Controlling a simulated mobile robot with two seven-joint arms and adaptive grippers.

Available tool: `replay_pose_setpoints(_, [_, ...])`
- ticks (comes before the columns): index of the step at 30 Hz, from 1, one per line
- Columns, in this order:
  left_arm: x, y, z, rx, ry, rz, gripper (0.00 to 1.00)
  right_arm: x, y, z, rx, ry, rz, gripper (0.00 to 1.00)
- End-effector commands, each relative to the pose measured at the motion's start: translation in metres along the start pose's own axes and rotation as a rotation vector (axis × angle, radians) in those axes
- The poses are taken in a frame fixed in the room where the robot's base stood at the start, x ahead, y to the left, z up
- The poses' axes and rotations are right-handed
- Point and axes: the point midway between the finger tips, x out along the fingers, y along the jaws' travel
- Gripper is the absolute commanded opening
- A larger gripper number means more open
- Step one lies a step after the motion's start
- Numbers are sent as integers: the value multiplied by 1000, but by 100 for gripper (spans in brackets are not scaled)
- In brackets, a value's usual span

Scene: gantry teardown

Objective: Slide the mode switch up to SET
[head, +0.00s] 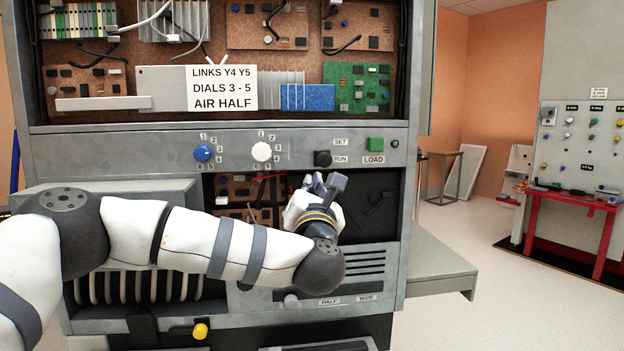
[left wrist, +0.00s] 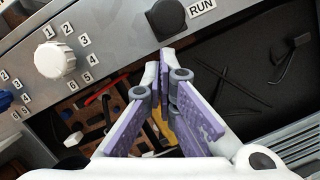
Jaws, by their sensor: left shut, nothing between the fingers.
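The mode switch (head: 323,158) is a black knob on the grey control strip, beside the SET label (head: 340,142) and the RUN label (head: 340,159). It sits level with RUN. In the left wrist view the switch (left wrist: 166,18) is at the top, next to the RUN label (left wrist: 201,8); SET is out of that view. My left gripper (head: 326,181) is just below the switch, in front of the open bay. Its purple-padded fingers (left wrist: 167,58) are shut and empty, with tips pointing toward the switch; I see no clear contact. My right gripper is not in view.
A blue dial (head: 202,153) and a white dial (head: 261,152) are left of the switch. The green LOAD button (head: 376,144) is to its right. A sign (head: 222,88) hangs above. The bay below holds wires; a grey ledge (head: 440,268) juts out right.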

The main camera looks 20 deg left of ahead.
Motion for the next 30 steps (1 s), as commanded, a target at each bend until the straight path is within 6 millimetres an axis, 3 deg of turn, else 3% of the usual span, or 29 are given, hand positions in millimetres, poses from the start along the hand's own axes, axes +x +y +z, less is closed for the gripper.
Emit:
replay_pose_setpoints(14, [2, 0, 8, 0, 1, -1, 0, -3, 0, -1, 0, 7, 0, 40])
replay_pose_setpoints(21, [8, 16, 40, -3, -6, 4, 0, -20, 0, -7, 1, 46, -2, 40])
replay_pose_setpoints(30, [9, 14, 37, 0, -1, -1, 0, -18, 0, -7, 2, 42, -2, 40])
